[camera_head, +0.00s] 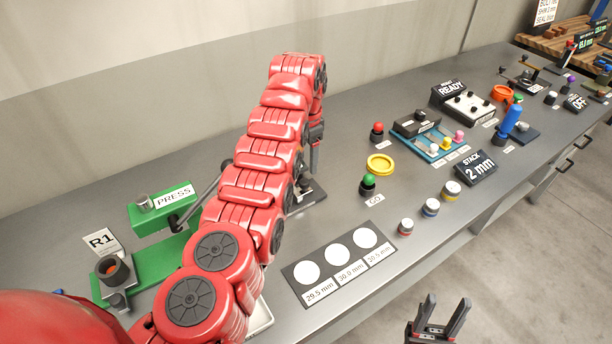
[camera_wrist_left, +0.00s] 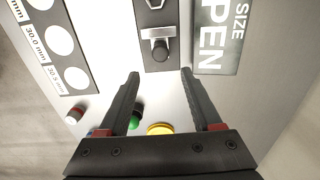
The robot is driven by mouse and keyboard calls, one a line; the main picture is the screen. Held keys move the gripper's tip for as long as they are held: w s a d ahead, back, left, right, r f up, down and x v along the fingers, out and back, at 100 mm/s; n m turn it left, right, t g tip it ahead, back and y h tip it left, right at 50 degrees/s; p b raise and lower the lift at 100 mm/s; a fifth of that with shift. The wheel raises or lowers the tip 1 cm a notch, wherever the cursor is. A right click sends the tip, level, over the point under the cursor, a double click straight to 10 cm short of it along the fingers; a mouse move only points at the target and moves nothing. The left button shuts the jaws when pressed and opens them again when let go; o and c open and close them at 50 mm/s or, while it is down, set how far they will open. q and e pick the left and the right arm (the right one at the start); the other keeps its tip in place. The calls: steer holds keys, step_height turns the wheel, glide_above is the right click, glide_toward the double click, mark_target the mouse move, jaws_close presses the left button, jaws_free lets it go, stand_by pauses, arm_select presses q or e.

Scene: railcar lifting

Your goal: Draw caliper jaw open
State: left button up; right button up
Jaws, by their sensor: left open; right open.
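The caliper shows in the left wrist view as a dark base plate (camera_wrist_left: 147,62) with a silver slide piece (camera_wrist_left: 158,35) and a dark knob (camera_wrist_left: 160,52). Its sign (camera_wrist_left: 215,38) reads "SIZE OPEN". My left gripper (camera_wrist_left: 160,74) is open and empty, with the knob just beyond and between its fingertips; I see no contact. In the head view my red left arm hides most of the caliper, and only part of its dark plate (camera_head: 309,193) shows below my left gripper (camera_head: 314,160). My right gripper (camera_head: 437,310) is open and empty off the bench's front edge.
A gauge card (camera_head: 340,260) with three white circles lies in front. A yellow ring (camera_head: 380,163), a green GO button (camera_head: 368,185) and several small capped cylinders (camera_head: 405,227) stand to the right. The green press (camera_head: 160,250) is at the left. Grey bench (camera_head: 335,215) is bare between them.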

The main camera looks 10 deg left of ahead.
arm_select(q)
step_height(320, 180, up, 10)
steer(key=p, duration=0.7)
steer(key=shift+r, duration=0.15)
steer(key=shift+s, duration=0.1)
